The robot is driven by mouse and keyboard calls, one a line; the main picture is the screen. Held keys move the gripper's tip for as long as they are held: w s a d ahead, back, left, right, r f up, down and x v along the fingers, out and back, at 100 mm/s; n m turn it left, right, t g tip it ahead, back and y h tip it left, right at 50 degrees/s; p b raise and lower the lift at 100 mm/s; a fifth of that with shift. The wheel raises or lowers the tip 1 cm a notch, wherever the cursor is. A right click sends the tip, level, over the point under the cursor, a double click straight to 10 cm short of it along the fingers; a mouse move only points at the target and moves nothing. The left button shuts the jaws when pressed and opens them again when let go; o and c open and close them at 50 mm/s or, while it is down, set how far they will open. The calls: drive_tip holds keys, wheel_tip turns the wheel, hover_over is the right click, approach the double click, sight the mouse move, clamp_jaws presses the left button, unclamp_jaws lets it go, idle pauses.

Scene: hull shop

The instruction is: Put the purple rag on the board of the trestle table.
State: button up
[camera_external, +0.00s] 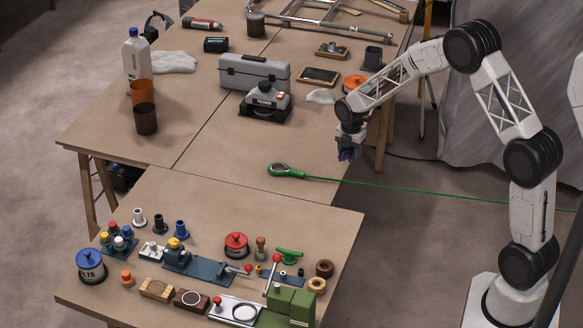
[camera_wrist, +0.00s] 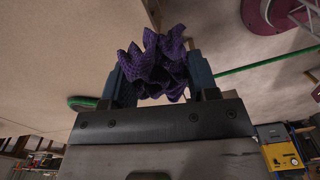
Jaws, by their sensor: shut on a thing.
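My gripper (camera_external: 350,147) is shut on the purple rag (camera_wrist: 155,65), a crumpled dark purple cloth bunched between the two fingers in the wrist view. The gripper hangs near the right edge of the trestle table (camera_external: 225,165), whose brown board carries many items. I cannot tell exactly how high above the board the rag is.
A grey toolbox (camera_external: 254,72) and a dark sander-like machine (camera_external: 265,103) stand farther back. A front table (camera_external: 190,205) holds several small fixtures. Bare board lies left of the gripper.

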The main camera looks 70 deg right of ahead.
sight(263, 224)
drive_tip(key=shift+n, duration=0.6)
drive_tip(key=w+a, duration=0.1)
drive_tip(key=a, duration=0.5)
drive_tip(key=w+a, duration=0.1)
drive_tip(key=a, duration=0.6)
drive_tip(key=w+a, duration=0.1)
drive_tip(key=a, duration=0.6)
drive_tip(key=shift+w+r, duration=0.15)
drive_tip(key=shift+w, duration=0.25)
drive_tip(key=shift+n, duration=0.5)
drive_tip(key=a, duration=0.6)
drive_tip(key=s+a, duration=0.1)
drive_tip(key=a, duration=1.1)
drive_tip(key=shift+s, duration=0.25)
drive_tip(key=w, duration=0.5)
drive_tip(key=w+f, duration=0.1)
drive_tip(key=w, duration=1)
drive_tip(key=shift+d+f, duration=0.25)
drive_tip(key=shift+d, duration=0.15)
drive_tip(key=shift+f, duration=1.75)
drive_tip(key=shift+f, duration=0.1)
